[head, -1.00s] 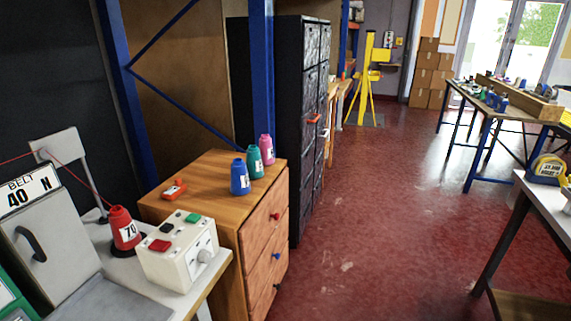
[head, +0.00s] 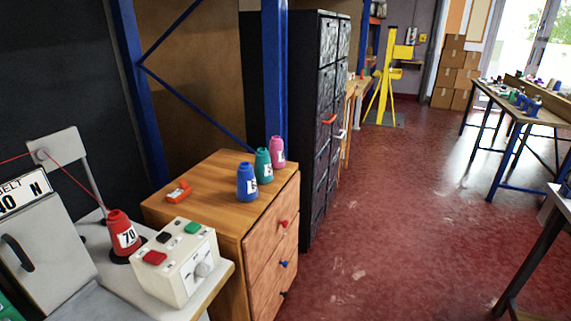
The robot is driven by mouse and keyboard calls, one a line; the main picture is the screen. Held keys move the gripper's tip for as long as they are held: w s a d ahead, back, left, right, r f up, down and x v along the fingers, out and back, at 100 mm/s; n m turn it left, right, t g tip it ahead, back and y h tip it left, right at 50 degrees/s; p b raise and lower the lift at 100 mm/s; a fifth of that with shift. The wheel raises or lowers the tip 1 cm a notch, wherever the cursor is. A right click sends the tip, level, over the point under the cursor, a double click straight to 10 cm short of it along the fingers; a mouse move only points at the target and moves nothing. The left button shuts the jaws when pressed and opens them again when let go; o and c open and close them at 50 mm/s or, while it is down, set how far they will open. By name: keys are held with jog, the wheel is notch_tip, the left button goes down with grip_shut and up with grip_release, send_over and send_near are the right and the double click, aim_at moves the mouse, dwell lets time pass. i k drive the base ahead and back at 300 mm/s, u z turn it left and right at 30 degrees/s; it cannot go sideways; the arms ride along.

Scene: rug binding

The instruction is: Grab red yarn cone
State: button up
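The red yarn cone (head: 122,234) stands upright at the lower left of the head view, on a light worktop (head: 104,262). It carries a white label reading 70 and sits on a dark round base. A red thread runs from its top up to a grey thread stand (head: 66,160) behind it. My gripper is not in this view.
A white control box (head: 176,262) with red, black and green buttons stands right beside the cone. A wooden drawer cabinet (head: 272,235) bears blue (head: 247,184), green (head: 263,168) and pink (head: 277,152) cones. The red floor (head: 400,225) to the right is open.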

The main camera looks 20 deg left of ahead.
aim_at(124, 237)
jog(key=u, duration=0.05)
jog(key=i, duration=3.9)
jog(key=u, duration=3.35)
